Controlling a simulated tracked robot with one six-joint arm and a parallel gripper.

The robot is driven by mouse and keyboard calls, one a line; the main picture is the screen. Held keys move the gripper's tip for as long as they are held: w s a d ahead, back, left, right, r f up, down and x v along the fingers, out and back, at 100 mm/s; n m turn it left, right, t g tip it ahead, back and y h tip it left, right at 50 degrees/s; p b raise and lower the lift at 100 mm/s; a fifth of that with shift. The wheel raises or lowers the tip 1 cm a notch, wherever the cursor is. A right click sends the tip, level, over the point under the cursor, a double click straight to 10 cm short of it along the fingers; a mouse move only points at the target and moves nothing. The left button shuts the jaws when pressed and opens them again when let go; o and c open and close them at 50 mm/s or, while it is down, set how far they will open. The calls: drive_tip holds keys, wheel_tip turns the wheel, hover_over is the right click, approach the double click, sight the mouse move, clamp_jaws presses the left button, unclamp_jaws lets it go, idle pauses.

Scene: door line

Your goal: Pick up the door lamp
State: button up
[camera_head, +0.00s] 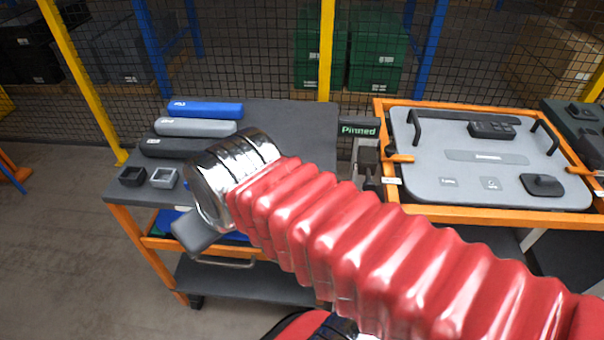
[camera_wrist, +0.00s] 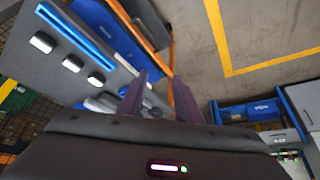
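I cannot tell for sure which thing is the door lamp. A small black square holder (camera_head: 132,176) and a small grey one (camera_head: 164,178) sit at the left front of the dark cart top (camera_head: 290,125). My gripper (camera_wrist: 162,76) shows two dark fingers standing apart in the wrist view, with nothing clearly held between them. In the head view my silver wrist and red sleeve reach over the cart's front, and the fingers are mostly hidden. The wrist view shows a grey panel with a blue strip (camera_wrist: 76,36) and pale oval pieces (camera_wrist: 72,63).
Blue (camera_head: 205,109), grey (camera_head: 195,127) and black (camera_head: 178,148) bars lie on the cart. An orange-framed stand (camera_head: 486,216) at right bears a grey door panel (camera_head: 480,180). A mesh fence (camera_head: 255,60) is behind. Floor at left is clear.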

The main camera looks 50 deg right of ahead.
drive_tip(key=shift+o, duration=0.4)
drive_tip(key=shift+o, duration=1.4)
drive_tip(key=shift+w+d+r, duration=0.1)
drive_tip(key=shift+w+d, duration=0.05)
drive_tip(key=shift+o, duration=0.6)
drive_tip(key=shift+w+d+m, duration=0.15)
drive_tip(key=shift+d+m, duration=0.2)
drive_tip(key=shift+m, duration=0.25)
drive_tip(key=w+d+r+m+g+y, duration=0.1)
drive_tip(key=w+d+m, duration=0.2)
drive_tip(key=d+m, duration=0.55)
drive_tip(key=w+d+m+g, duration=0.2)
drive_tip(key=w+d+m, duration=0.1)
drive_tip(key=d+m, duration=0.5)
drive_tip(key=s+d+f+m+y, duration=0.1)
drive_tip(key=d+m, duration=0.4)
drive_tip(key=d, duration=0.4)
drive_tip(key=s+d+f+m, duration=0.1)
drive_tip(key=d+m, duration=0.4)
drive_tip(key=d, duration=0.4)
drive_tip(key=shift+s+d+t+y, duration=0.35)
drive_tip(key=shift+s+t+y, duration=0.05)
drive_tip(key=shift+f+m, duration=0.2)
drive_tip(key=shift+m, duration=0.05)
drive_tip(key=x, duration=0.8)
drive_tip(key=shift+w+a+f, duration=0.1)
drive_tip(key=shift+w+f, duration=0.05)
drive_tip(key=shift+f, duration=0.05)
